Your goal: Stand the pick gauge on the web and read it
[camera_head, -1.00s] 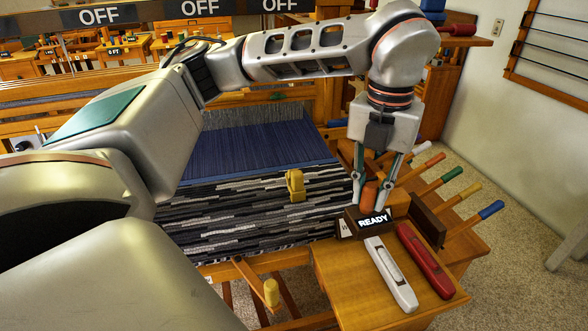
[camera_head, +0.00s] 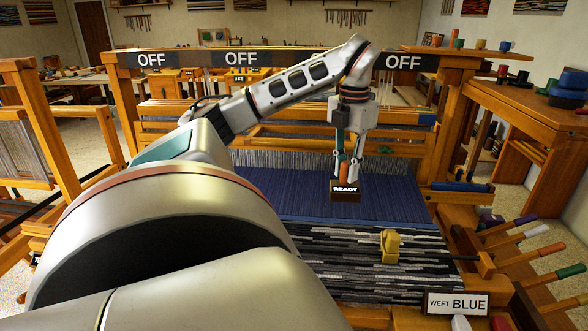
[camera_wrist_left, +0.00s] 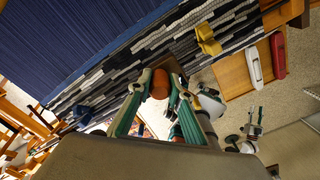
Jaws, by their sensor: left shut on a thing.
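The pick gauge, a dark block with a lit READY face (camera_head: 345,196) and an orange grip, is held in my left gripper (camera_head: 347,170). The orange grip also shows between the fingers in the left wrist view (camera_wrist_left: 160,84). In the head view the gauge appears in front of the blue threads (camera_head: 290,190), just beyond the striped grey, black and white web (camera_head: 350,255). It looks upright; I cannot tell whether it touches anything. Pale arm parts with teal pieces, seemingly my right gripper (camera_wrist_left: 254,120), show small in the left wrist view; its fingers are unclear.
A yellow object (camera_head: 390,246) sits on the web's right part. A WEFT BLUE sign (camera_head: 457,304) stands at the front right, near several coloured handles. The loom's top beam carries OFF panels (camera_head: 241,58). A red shuttle (camera_wrist_left: 278,55) and a white one (camera_wrist_left: 253,67) lie on the bench.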

